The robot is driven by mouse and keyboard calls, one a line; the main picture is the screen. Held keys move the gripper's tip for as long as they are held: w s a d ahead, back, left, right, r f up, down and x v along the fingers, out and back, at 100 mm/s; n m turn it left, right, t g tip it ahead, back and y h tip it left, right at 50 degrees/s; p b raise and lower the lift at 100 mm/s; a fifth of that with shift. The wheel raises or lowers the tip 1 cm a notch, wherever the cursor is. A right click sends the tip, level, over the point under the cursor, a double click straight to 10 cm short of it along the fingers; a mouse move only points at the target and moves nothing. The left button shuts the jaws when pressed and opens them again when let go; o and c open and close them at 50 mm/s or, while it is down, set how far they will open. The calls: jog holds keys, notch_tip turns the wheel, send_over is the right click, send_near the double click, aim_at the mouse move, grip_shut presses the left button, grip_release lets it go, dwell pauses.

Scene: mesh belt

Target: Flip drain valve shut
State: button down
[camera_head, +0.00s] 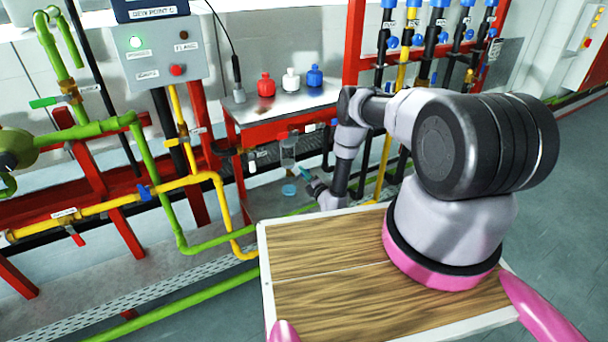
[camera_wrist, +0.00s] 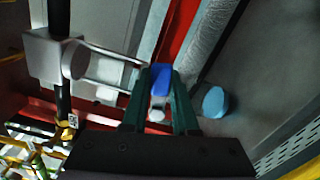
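In the wrist view a blue lever (camera_wrist: 161,77), which looks like the drain valve's handle, lies between the tips of my gripper (camera_wrist: 160,72). The two dark green fingers stand apart, one on each side of it. I cannot tell whether they touch it. A small pale round part (camera_wrist: 156,115) shows nearer, between the fingers. A clear glass cylinder (camera_wrist: 105,68) lies to the left. In the head view my gripper (camera_head: 310,178) is low beside the sight glass (camera_head: 288,152), in front of the red bench. The lever cannot be made out there.
A light blue dish (camera_head: 289,190) sits below the glass; it is right of my fingers in the wrist view (camera_wrist: 213,102). Red, white and blue bottles stand on the bench top (camera_head: 285,103). Green and yellow pipes run left; vertical pipes stand behind my arm.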

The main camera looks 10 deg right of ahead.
jog(key=shift+d+f+m, duration=0.2)
jog(key=shift+f+m, duration=0.15)
jog(key=shift+m, duration=0.35)
jog(key=shift+a+f+m, duration=0.15)
jog(key=shift+f+m, duration=0.05)
jog(key=shift+m, duration=0.7)
jog(key=c, duration=0.7)
grip_release()
jog(key=v, duration=1)
jog(key=shift+s, duration=0.4)
